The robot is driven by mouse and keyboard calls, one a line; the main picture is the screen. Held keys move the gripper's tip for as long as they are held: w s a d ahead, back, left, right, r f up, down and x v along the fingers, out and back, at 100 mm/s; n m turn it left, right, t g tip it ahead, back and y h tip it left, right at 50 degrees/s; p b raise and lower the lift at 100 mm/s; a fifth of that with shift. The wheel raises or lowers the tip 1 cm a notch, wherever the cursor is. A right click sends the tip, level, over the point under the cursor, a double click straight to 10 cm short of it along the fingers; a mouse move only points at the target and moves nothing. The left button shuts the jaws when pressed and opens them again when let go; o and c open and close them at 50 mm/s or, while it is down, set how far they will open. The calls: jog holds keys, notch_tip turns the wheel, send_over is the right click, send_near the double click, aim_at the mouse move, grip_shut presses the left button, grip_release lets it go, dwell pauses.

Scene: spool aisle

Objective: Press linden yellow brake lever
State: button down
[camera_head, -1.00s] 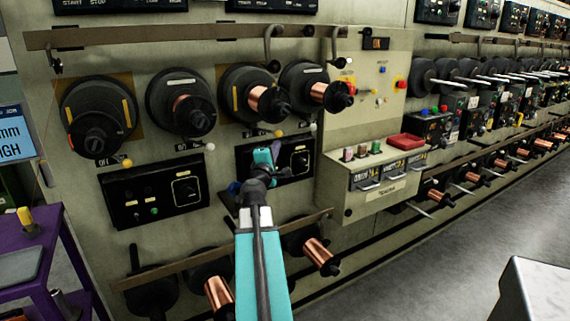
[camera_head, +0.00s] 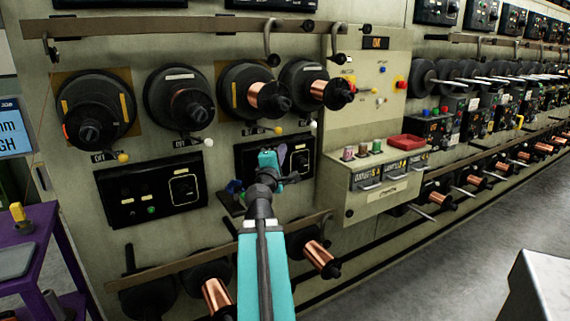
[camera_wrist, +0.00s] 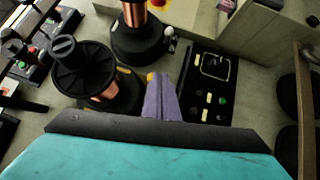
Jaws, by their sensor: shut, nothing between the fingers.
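A yellow-tipped lever (camera_head: 278,130) sits under the third spool on the machine front. Its yellow tip (camera_wrist: 152,77) also shows in the wrist view, just beyond the purple finger end. My gripper (camera_head: 283,153) is shut and empty, in front of the panel below that spool. In the wrist view my gripper (camera_wrist: 158,96) reaches close to the yellow tip; I cannot tell if they touch. Another yellow-tipped lever (camera_head: 122,157) is under the leftmost spool. I cannot tell by shade alone which one is linden yellow.
White-tipped levers (camera_head: 208,143) and (camera_head: 314,124) hang under the second and fourth spools. A black control panel (camera_head: 155,192) is at left. A grey box with drawers (camera_head: 385,178) juts out at right. A purple cart (camera_head: 40,255) stands at lower left.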

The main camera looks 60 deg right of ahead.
jog(key=shift+s+a+f+b, duration=0.2)
jog(key=shift+s+a+b, duration=0.35)
jog(key=shift+b, duration=1.4)
jog(key=shift+s+a+f+b, duration=0.15)
jog(key=shift+s+a+b, duration=0.35)
jog(key=shift+b, duration=1.45)
jog(key=shift+s+a+r+b, duration=0.1)
jog(key=shift+s+b, duration=0.15)
jog(key=shift+b, duration=0.4)
